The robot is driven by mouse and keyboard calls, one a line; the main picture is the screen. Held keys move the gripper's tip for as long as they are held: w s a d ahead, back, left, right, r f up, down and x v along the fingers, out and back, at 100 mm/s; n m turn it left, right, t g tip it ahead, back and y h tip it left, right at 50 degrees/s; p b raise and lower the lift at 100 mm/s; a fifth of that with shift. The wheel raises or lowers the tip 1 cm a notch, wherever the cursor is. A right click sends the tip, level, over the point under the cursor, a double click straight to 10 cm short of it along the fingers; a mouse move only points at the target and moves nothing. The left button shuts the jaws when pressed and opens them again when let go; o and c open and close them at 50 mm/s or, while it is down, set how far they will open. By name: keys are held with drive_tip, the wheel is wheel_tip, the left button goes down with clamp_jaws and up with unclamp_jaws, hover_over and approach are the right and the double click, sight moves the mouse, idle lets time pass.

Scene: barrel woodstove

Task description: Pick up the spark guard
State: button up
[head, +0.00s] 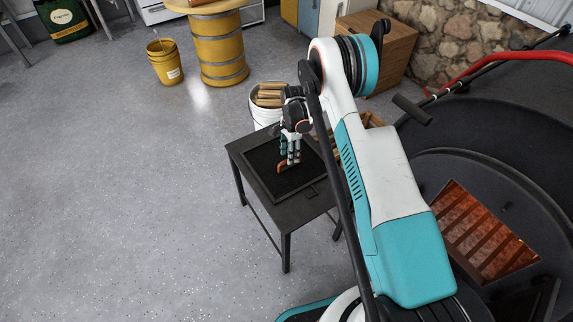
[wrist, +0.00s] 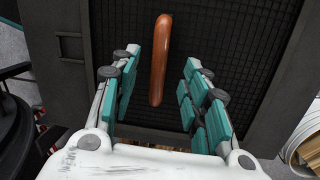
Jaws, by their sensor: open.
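The spark guard (head: 262,182) is a dark mesh panel in a black frame with a brown wooden handle. It lies flat on a small black metal table. In the wrist view its mesh (wrist: 240,65) fills the background and the wooden handle (wrist: 160,60) stands out along the middle. My gripper (head: 291,162) points down at the guard. In the wrist view my gripper (wrist: 160,75) is open, with teal-padded fingers on both sides of the handle. Gaps show between the handle and both sets of fingers.
The black table (head: 284,217) stands on a speckled grey floor. A white bucket of firewood (head: 262,108) is just behind it. A black barrel stove (head: 480,215) with a glowing grate is at the right. A yellow bucket (head: 166,66) and drum (head: 219,50) stand farther back. The left floor is clear.

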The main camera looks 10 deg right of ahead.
drive_tip(key=f, duration=0.2)
drive_tip(key=shift+s+f+b, duration=0.25)
drive_tip(key=shift+f+b, duration=0.15)
drive_tip(key=shift+r, duration=0.1)
clamp_jaws()
